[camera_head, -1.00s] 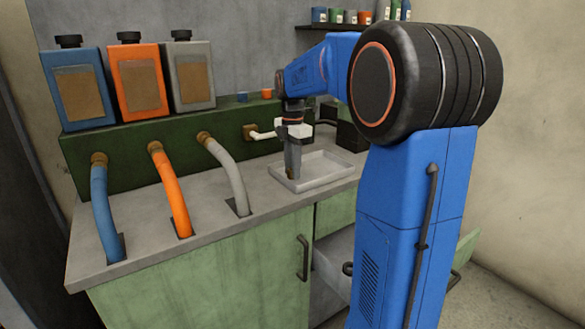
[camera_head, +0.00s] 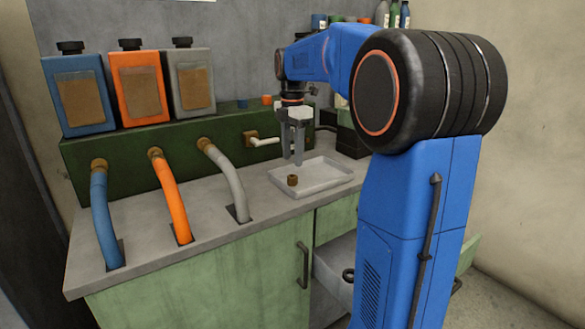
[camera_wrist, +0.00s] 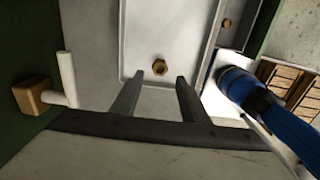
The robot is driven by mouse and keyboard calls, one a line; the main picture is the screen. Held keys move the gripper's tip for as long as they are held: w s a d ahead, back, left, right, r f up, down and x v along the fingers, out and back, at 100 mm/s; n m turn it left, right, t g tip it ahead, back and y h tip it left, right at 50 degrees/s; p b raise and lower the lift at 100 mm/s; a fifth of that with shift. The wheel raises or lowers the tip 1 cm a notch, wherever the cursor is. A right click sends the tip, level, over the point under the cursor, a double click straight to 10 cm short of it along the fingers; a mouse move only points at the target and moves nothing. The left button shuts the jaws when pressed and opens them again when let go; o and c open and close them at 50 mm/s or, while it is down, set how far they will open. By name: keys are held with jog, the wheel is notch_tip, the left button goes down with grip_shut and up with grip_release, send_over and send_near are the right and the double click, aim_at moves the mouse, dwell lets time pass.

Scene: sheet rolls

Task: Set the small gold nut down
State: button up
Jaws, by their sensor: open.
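The small gold nut (camera_head: 292,180) rests in the shallow grey tray (camera_head: 325,184), near its left front corner. In the wrist view the nut (camera_wrist: 159,66) lies on the tray floor (camera_wrist: 190,30), beyond my fingertips and between their lines. My gripper (camera_head: 292,163) is open and empty. It hangs above the tray, apart from the nut. Both fingers (camera_wrist: 160,82) show spread in the wrist view.
A white tap lever (camera_head: 265,142) sticks out from the green back panel, left of my gripper. Blue, orange and grey hoses (camera_head: 230,178) stand on the counter to the left. An open drawer (camera_head: 333,270) is below the counter. The counter front edge is clear.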

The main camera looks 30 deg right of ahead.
jog(key=shift+r, duration=2.55)
jog(key=s+a+f+m+t, duration=0.1)
jog(key=s+a+f+m, duration=0.4)
jog(key=s, duration=0.5)
jog(key=s+a+f+m+t, duration=0.2)
jog(key=s+a+f+m, duration=0.3)
jog(key=s, duration=0.5)
jog(key=s+a+f+m+t, duration=0.1)
jog(key=s+a+f+m, duration=0.4)
jog(key=s+f+m, duration=0.3)
notch_tip(320, 180, down, 2)
jog(key=shift+s+f+t, duration=0.25)
jog(key=shift+s+t, duration=0.15)
jog(key=shift+s, duration=0.75)
